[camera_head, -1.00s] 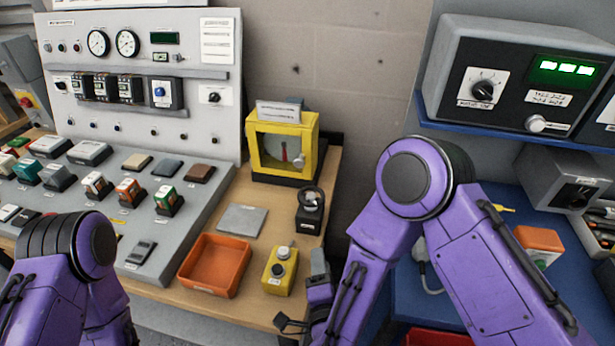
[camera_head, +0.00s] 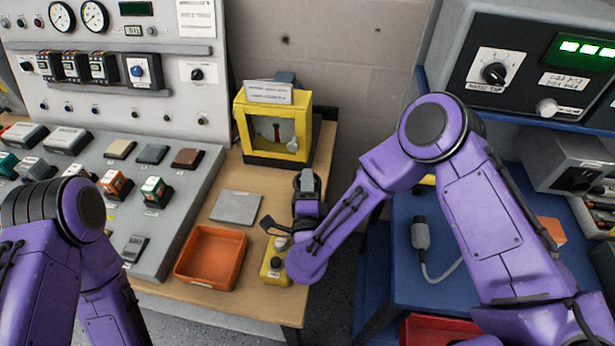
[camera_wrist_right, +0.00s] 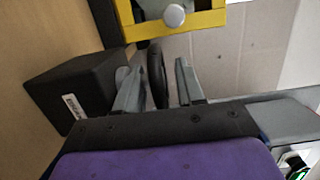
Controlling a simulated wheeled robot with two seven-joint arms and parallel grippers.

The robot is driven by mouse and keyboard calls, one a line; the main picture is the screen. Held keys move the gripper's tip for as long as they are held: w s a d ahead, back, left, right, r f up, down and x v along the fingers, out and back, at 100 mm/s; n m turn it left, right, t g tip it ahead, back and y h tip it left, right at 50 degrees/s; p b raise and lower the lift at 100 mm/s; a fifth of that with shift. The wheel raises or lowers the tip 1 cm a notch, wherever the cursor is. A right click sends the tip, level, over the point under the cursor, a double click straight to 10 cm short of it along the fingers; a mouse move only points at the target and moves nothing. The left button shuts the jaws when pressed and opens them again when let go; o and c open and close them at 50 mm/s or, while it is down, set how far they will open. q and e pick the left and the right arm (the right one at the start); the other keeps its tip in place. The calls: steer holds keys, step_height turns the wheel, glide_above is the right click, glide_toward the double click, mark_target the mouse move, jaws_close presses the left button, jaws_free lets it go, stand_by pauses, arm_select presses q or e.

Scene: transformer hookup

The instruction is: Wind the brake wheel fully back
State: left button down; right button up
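The brake wheel (camera_wrist_right: 157,75) is a dark upright disc seen nearly edge-on in the right wrist view, beside its black labelled block (camera_wrist_right: 75,95). My right gripper (camera_wrist_right: 158,84) is open, with one grey finger on each side of the wheel. A gap shows between the wheel and the right finger; I cannot tell whether the left finger touches it. In the head view, my right gripper (camera_head: 307,180) reaches over the wooden bench below the yellow-framed gauge (camera_head: 275,130) and largely hides the wheel. My left gripper is out of view; only its arm shows.
An orange tray (camera_head: 211,257), a grey plate (camera_head: 236,208) and a yellow button box (camera_head: 275,262) sit on the bench close to my right gripper. The sloped control desk is left.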

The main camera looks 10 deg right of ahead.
steer(key=shift+w, duration=0.45)
jaws_close()
steer(key=shift+n+y, duration=0.4)
steer(key=shift+y, duration=0.2)
